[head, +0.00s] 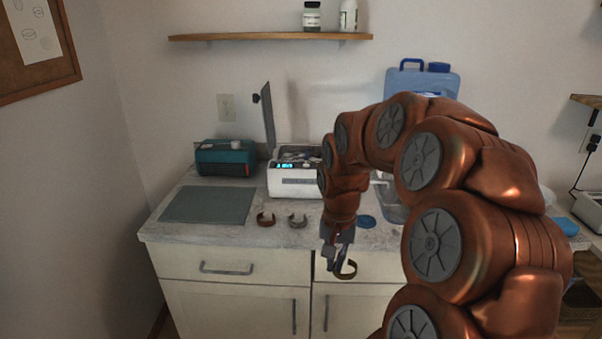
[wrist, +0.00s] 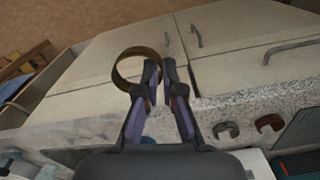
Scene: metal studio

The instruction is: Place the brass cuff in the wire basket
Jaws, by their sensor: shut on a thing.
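The brass cuff (head: 347,272) hangs from my gripper (head: 338,256) in front of the counter's drawers, below the countertop level in the head view. In the wrist view the cuff (wrist: 118,73) is a thin open ring, with its near side at the fingertips of my gripper (wrist: 159,72). My gripper is shut on it. I cannot make out the wire basket for certain; a dark container (head: 582,299) at the lower right edge of the head view is too dim to tell.
A reddish cuff (head: 265,219) and a grey cuff (head: 297,221) lie on the counter (head: 190,230) beside a grey mat (head: 207,205). Behind them stand a teal box (head: 224,160) and an open-lidded white machine (head: 293,183). My arm hides much of the right side.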

